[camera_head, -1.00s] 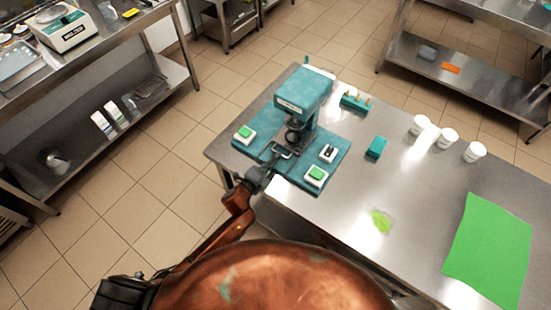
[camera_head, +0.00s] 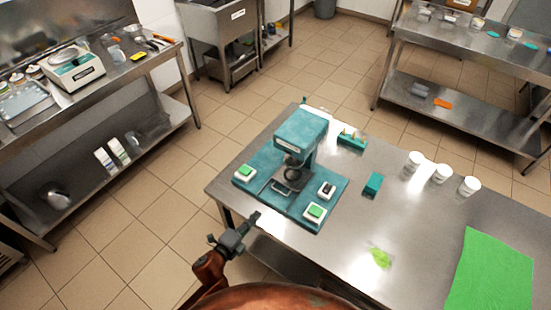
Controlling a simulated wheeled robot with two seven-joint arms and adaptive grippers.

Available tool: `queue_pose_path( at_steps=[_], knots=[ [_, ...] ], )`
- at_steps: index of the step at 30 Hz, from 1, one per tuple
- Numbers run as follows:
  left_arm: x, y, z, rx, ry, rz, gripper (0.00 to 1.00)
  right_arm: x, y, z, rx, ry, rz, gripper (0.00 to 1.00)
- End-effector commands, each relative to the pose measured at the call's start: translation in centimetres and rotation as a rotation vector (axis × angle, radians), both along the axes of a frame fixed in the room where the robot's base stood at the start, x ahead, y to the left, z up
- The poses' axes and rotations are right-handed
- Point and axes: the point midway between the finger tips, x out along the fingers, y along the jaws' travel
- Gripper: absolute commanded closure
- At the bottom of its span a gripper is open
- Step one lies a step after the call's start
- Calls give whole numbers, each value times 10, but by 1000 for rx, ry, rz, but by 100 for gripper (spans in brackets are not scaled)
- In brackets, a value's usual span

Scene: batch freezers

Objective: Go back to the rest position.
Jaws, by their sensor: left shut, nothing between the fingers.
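My left gripper (camera_head: 249,222) is dark, with its copper-coloured arm coming in from the bottom. It is shut and empty, just off the front left edge of the steel table (camera_head: 320,250). The teal press machine (camera_head: 300,137) stands on its teal base at the table's left end, apart from the gripper. The base carries a green-topped button box at the left (camera_head: 244,173) and another at the front (camera_head: 315,211). My right gripper is out of view.
A teal block (camera_head: 373,184), a teal rack (camera_head: 352,139), three white cups (camera_head: 441,173), a light green bag (camera_head: 379,258) and a green mat (camera_head: 490,270) are on the table. Steel shelving with a scale (camera_head: 75,69) stands at the left. Tiled floor (camera_head: 165,200) lies open between them.

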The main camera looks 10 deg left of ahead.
Motion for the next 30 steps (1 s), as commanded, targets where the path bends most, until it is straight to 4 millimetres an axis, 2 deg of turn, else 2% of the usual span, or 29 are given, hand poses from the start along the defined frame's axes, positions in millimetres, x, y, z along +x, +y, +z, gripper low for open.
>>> queue_pose_path(
  at_steps=[5, 7, 10, 13, 16, 18, 21, 25, 30],
  knots=[
    [0, 0, 0, -5, 6, 6, 100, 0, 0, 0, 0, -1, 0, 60],
    [1, 9, 1, -29, 28, 44, 100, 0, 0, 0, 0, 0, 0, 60],
    [-1, 37, -1, -118, 114, 178, 100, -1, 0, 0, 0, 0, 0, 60],
    [-14, 83, -9, -266, 256, 390, 100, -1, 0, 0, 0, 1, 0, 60],
    [-45, 130, -24, -439, 423, 628, 100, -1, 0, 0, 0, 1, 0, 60],
    [-74, 155, -35, -551, 533, 783, 100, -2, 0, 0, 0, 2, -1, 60],
    [-114, 177, -47, -673, 661, 955, 100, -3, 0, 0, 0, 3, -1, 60],
    [-157, 191, -57, -779, 781, 1117, 100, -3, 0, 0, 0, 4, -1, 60],
    [-204, 198, -61, -875, 896, 1273, 100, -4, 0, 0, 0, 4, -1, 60]
  ],
)
